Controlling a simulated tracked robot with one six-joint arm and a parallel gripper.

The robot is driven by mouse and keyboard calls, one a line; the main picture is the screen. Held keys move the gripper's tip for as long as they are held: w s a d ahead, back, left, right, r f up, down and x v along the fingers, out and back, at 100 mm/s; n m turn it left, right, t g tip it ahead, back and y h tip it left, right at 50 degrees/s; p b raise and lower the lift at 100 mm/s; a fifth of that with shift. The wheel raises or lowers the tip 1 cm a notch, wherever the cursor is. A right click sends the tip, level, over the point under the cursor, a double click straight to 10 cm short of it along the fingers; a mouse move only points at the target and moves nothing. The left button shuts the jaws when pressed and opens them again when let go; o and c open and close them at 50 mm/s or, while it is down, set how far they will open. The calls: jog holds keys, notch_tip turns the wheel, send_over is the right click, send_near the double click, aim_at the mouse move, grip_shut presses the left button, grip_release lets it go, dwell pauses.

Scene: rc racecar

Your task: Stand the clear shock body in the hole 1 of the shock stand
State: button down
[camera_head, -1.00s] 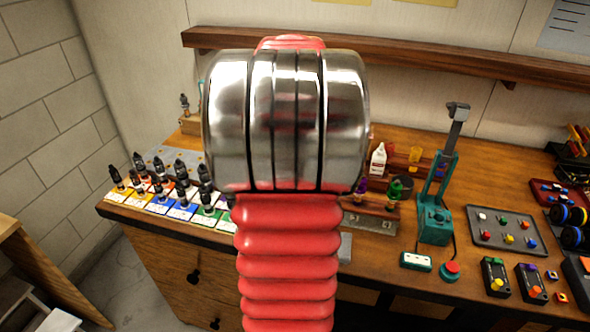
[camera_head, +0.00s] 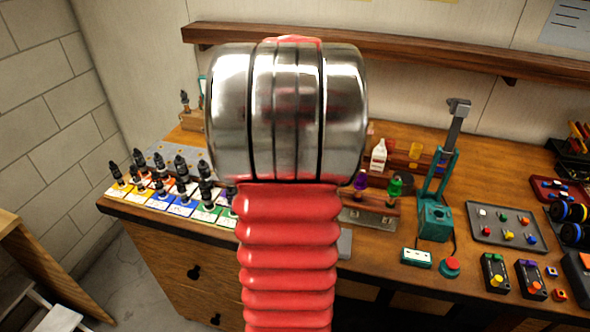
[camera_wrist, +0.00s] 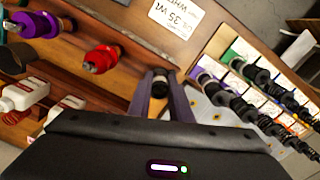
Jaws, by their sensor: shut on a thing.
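My gripper (camera_wrist: 160,85) is in the wrist view, its two dark fingers shut on a small grey, dark-ended cylinder (camera_wrist: 159,84), seen end-on. It appears to be the clear shock body; most of it is hidden between the fingers. The wooden shock stand (camera_head: 381,205) is right of my arm in the head view, with purple (camera_head: 361,179) and green shock bodies (camera_head: 394,187) showing. In the wrist view, purple and red bodies (camera_wrist: 102,59) stand left of my gripper. Hole 1 cannot be made out. My gripper is hidden behind my arm in the head view.
Rows of dark shocks on coloured cards (camera_head: 180,203) stand at the bench's left. A white bottle (camera_head: 379,156) is behind the stand. A teal press (camera_head: 435,215) and a grey parts tray (camera_head: 507,229) are farther right. A wall shelf (camera_head: 450,62) runs above the bench.

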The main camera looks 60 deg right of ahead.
jog(key=shift+f, duration=0.1)
jog(key=c, duration=1.5)
grip_release()
jog(key=shift+c, duration=0.2)
notch_tip(320, 180, up, 14)
jog(key=shift+f, duration=0.15)
dwell(0.4)
